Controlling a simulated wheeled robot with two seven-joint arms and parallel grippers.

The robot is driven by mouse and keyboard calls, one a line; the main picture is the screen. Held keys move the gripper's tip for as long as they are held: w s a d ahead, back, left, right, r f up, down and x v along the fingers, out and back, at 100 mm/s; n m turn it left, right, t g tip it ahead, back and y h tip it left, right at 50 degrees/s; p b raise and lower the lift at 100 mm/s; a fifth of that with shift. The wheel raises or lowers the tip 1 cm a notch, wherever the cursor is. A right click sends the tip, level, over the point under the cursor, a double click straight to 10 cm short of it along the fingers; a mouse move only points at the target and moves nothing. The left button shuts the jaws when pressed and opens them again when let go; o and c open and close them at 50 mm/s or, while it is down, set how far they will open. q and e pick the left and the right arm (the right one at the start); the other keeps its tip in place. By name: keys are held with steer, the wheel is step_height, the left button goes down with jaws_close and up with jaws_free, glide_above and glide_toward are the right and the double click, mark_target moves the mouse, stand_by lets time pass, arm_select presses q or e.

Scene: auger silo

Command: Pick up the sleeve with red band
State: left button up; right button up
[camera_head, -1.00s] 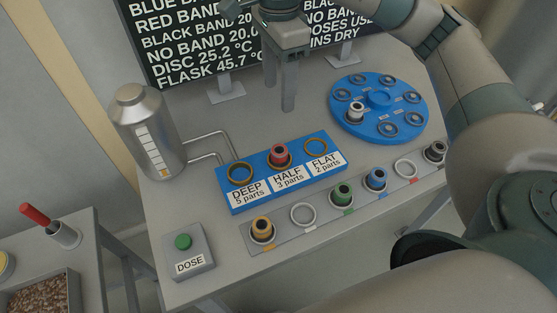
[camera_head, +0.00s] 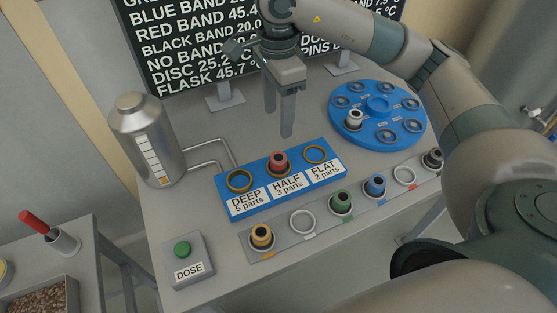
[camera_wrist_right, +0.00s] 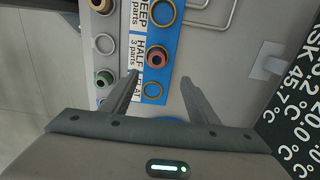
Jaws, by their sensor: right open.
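The sleeve with red band (camera_head: 278,161) stands upright in the middle, HALF ring of the blue block (camera_head: 233,208). It also shows in the right wrist view (camera_wrist_right: 156,56), ahead of and between the fingers. My right gripper (camera_head: 280,128) is open and empty, pointing down above and just behind the red sleeve, apart from it. In the right wrist view its two fingers (camera_wrist_right: 160,82) are spread wide. My left gripper is not in view.
The DEEP and FLAT rings on the block are empty. A front rail (camera_head: 322,238) holds yellow, green, blue and black sleeves. A blue round tray (camera_head: 379,103) holds a white sleeve. A silver flask (camera_head: 147,140) with pipes stands left, the DOSE button box (camera_head: 187,262) front left.

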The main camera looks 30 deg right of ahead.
steer(key=p, duration=0.2)
glide_above(278, 157)
steer(key=f, duration=0.6)
steer(key=shift+w+d+f, duration=0.15)
steer(key=shift+w+f, duration=0.1)
steer(key=shift+f, duration=0.65)
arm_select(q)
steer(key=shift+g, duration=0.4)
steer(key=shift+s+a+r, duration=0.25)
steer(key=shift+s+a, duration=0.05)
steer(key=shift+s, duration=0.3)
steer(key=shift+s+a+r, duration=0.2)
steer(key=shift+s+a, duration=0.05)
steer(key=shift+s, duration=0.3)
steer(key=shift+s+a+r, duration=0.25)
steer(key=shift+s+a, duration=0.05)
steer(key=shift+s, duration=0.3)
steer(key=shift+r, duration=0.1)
arm_select(e)
steer(key=shift+f, duration=0.15)
